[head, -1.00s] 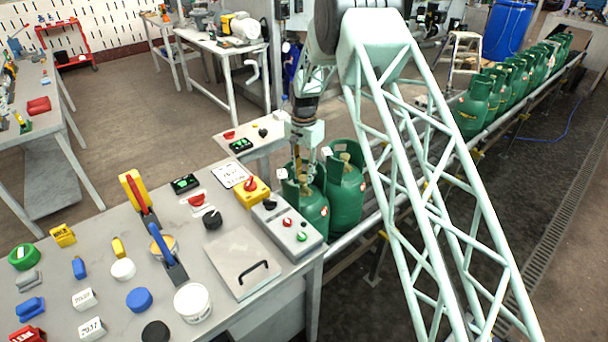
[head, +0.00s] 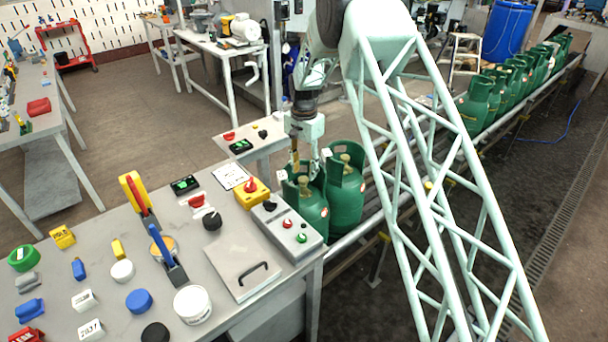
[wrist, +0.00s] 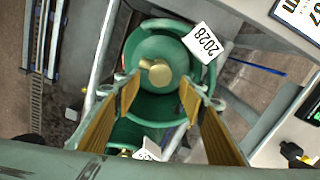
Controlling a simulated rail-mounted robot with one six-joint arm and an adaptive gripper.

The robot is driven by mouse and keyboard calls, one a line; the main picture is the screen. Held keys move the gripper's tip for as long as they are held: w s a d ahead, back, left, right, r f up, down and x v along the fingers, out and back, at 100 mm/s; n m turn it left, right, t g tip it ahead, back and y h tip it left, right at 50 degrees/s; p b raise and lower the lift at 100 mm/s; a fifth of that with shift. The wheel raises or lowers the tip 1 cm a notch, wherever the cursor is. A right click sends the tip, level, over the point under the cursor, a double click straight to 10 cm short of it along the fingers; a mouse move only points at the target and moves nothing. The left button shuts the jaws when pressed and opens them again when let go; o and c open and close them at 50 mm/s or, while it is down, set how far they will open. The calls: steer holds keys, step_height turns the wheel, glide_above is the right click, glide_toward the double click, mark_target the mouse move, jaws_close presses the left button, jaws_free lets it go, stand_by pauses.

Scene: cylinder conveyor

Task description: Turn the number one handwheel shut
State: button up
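Two green gas cylinders stand side by side at the near end of the conveyor: a nearer one (head: 312,215) and one to its right (head: 346,203). Each has a brass valve on top, the nearer valve (head: 303,184) and the right-hand valve (head: 345,158). My gripper (head: 304,171) is above the nearer cylinder, pointing down. In the wrist view, my gripper (wrist: 160,85) is open, with its yellow-brown fingers apart and a brass valve (wrist: 157,71) beyond their tips, untouched as far as I can see. That cylinder's collar carries a white tag (wrist: 203,43) reading 2028. I see no handwheel number.
A grey workbench (head: 120,210) with several switches, lids and a white tub (head: 192,303) is at the left. A grey control box (head: 288,229) sits at its edge beside the cylinders. More green cylinders (head: 480,103) line the conveyor farther back.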

step_height(320, 180, up, 9)
stand_by(0.5)
steer(key=shift+r, duration=0.1)
step_height(320, 180, up, 19)
steer(key=n+t, duration=0.1)
glide_above(305, 179)
steer(key=s+d, duration=0.8)
steer(key=s, duration=0.2)
steer(key=s+d+r+n, duration=0.1)
steer(key=s+d+r, duration=0.3)
steer(key=s+r, duration=0.3)
steer(key=s+d+r+n, duration=0.1)
steer(key=s+d+r, duration=0.3)
steer(key=s+r, duration=0.3)
steer(key=s+d+r+n+t, duration=0.1)
steer(key=s+d+r, duration=0.15)
steer(key=s, duration=0.85)
steer(key=s+d+r+n+t, duration=0.1)
steer(key=s+d, duration=0.3)
steer(key=s, duration=0.6)
steer(key=s+d+f, duration=0.1)
steer(key=s, duration=0.9)
steer(key=s+d+f+n+t, duration=0.1)
steer(key=s+d+f, duration=0.1)
steer(key=s, duration=0.8)
steer(key=shift+d+f+n, duration=0.2)
steer(key=shift+d+n, duration=0.05)
steer(key=shift+n, duration=0.05)
